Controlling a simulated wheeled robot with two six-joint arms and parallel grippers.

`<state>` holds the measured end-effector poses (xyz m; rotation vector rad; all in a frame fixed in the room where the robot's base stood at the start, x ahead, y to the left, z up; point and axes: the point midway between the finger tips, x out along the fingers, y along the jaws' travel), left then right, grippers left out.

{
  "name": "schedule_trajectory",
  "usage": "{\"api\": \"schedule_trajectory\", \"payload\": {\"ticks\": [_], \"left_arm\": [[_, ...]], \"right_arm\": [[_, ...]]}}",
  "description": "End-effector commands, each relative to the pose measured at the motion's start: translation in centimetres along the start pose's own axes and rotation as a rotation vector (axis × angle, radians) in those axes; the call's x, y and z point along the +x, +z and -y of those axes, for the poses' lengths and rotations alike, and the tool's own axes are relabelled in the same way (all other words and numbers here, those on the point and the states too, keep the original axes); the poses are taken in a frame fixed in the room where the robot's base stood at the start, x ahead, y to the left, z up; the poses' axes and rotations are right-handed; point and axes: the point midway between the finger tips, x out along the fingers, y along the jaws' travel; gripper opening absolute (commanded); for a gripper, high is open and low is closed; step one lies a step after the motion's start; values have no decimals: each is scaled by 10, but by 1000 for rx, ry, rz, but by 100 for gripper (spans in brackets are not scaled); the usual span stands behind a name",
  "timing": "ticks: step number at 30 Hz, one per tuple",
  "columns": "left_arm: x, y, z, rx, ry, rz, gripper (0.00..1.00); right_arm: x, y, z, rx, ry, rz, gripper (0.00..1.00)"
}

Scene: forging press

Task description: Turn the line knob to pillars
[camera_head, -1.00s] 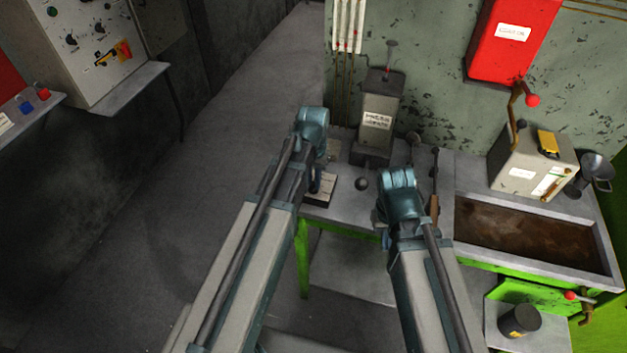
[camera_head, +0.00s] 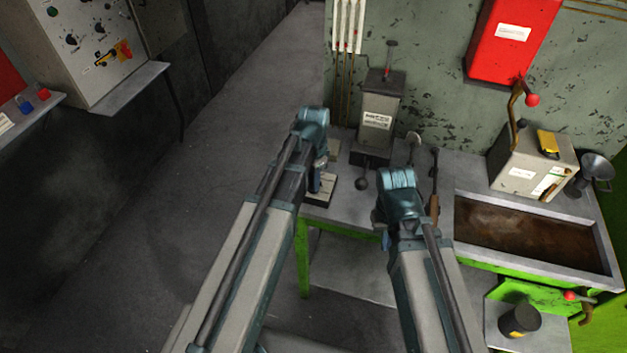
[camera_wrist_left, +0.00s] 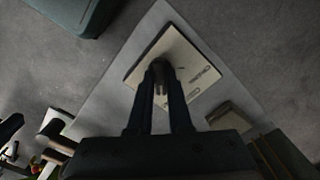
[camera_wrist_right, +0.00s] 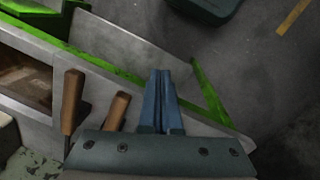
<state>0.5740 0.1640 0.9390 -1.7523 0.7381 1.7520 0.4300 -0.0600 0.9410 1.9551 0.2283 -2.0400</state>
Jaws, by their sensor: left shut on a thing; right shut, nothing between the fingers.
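The line knob's flat, pale label plate (camera_wrist_left: 190,72) lies on the left end of the grey workbench (camera_wrist_left: 95,122). Its printed words are too small to read. The dark knob (camera_wrist_left: 159,70) stands on the plate between the fingers of my left gripper (camera_wrist_left: 161,88), which is shut on it. In the head view my left gripper (camera_head: 316,183) points down over the plate (camera_head: 321,190). My right gripper (camera_wrist_right: 161,75) is shut and empty, pointing down near the bench's front edge. In the head view its fingers (camera_head: 386,240) are mostly hidden by my wrist.
A grey lever box (camera_head: 376,122) stands behind the plate, with a dark ball (camera_head: 362,183) in front. Wooden-handled tools (camera_wrist_right: 72,100) lie near my right gripper. A brown-filled trough (camera_head: 530,238) and another lever box (camera_head: 530,165) are to the right. Floor at left is clear.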

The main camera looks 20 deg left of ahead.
Motion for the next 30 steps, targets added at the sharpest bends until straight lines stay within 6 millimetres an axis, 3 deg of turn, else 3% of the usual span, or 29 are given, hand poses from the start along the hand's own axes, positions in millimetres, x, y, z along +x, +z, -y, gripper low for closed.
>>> {"api": "schedule_trajectory", "payload": {"ticks": [16, 17, 21, 30], "left_arm": [[0, 0, 0, 23, 0, 0, 0], [0, 0, 0, 23, 0, 0, 19], [0, 0, 0, 23, 0, 0, 44], [0, 0, 0, 22, 0, 0, 48]], "right_arm": [[0, 0, 0, 0, 0, 0, 0], [0, 0, 0, 0, 0, 0, 0], [0, 0, 0, 0, 0, 0, 0], [0, 0, 0, 0, 0, 0, 0]]}}
